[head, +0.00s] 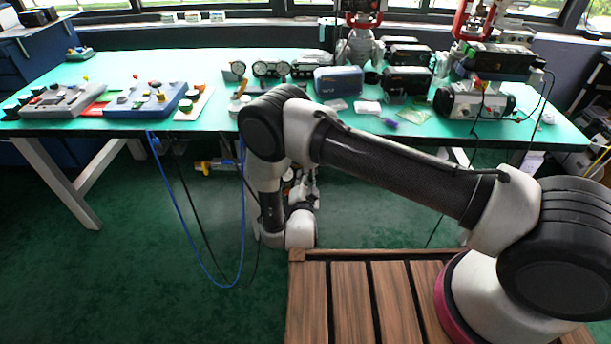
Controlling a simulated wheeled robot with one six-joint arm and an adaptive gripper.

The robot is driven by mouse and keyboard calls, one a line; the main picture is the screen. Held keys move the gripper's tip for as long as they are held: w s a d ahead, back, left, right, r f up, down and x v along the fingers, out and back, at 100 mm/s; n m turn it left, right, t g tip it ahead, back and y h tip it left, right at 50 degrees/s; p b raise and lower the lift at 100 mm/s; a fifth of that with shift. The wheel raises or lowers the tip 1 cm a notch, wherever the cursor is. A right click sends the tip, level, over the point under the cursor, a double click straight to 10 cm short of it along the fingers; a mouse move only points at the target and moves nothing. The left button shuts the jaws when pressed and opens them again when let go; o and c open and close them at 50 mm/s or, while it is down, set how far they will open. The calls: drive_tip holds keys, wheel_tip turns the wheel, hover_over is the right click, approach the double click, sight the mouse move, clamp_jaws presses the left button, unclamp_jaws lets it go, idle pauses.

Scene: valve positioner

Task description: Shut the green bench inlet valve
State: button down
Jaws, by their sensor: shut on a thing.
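The bench (240,60) has a green top and stands across the middle of the head view. Below its front edge, a pipe fitting with a yellow part (205,166) shows left of my forearm. My gripper (302,186) is small and partly hidden behind my wrist, under the bench's front edge. It is shut on what looks like the inlet valve's handle among small fittings (287,176) there. My arm hides most of this spot, and I cannot make out the handle's angle.
A blue hose (190,245) and black cables hang from the bench left of my arm. Control boxes (150,100), gauges (272,69) and black instruments (407,80) stand on top. A white bench leg (68,184) stands at left. The green floor (110,285) is clear at front left.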

drive_tip(key=n, duration=0.9)
drive_tip(key=shift+f, duration=0.1)
idle(0.5)
drive_tip(key=c, duration=1.6)
unclamp_jaws()
drive_tip(key=shift+o, duration=0.2)
drive_tip(key=shift+s, duration=0.1)
drive_tip(key=s, duration=0.7)
drive_tip(key=shift+s, duration=0.2)
